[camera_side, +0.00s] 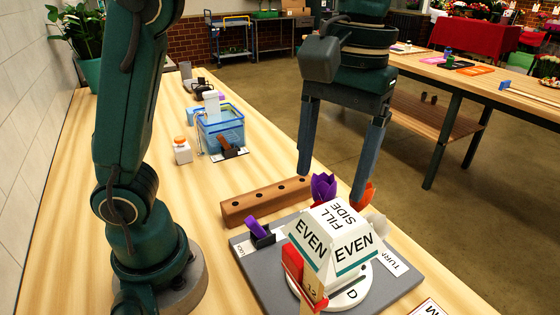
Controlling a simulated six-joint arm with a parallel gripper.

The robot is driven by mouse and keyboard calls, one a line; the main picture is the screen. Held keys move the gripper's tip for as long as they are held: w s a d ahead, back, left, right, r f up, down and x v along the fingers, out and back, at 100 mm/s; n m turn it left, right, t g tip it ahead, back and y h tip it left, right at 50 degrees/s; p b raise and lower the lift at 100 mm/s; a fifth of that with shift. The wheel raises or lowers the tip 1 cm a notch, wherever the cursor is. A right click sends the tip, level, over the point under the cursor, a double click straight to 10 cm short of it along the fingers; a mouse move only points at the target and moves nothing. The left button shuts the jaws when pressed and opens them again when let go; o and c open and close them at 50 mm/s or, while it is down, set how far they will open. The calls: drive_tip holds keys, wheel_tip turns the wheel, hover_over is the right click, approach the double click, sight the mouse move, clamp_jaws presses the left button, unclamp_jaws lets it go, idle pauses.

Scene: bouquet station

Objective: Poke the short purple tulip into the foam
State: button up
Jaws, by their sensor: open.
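A purple tulip head (323,187) shows just behind the white block; its stem is hidden, so I cannot tell its length or what it stands in. Another purple piece (257,228) leans on a small black holder at the left of the grey board. A white faceted block (332,236) marked "EVEN" and "FILL SIDE" sits over a round white disc (352,295); I cannot tell whether foam is inside or behind it. My gripper (333,183) points down with its two long fingers wide apart, near the purple tulip head, with nothing clearly held.
An orange tulip (368,193) and a pale one (377,225) show beside the block. A red piece (293,262) stands at its front. A wooden bar with holes (264,201) lies behind the grey board (262,283). A blue water tub (220,130) and a small bottle (182,150) stand farther back.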

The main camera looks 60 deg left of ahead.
drive_tip(key=shift+r, duration=0.35)
drive_tip(key=shift+o, duration=0.3)
drive_tip(key=o, duration=0.3)
drive_tip(key=shift+a+r, duration=0.1)
drive_tip(key=shift+r, duration=0.05)
drive_tip(key=s+a+f+m+t, duration=0.4)
drive_tip(key=s+a+f+t, duration=0.2)
drive_tip(key=a+f, duration=0.1)
drive_tip(key=shift+s+a+m, duration=0.3)
drive_tip(key=shift+a+m, duration=0.1)
drive_tip(key=shift+a, duration=0.15)
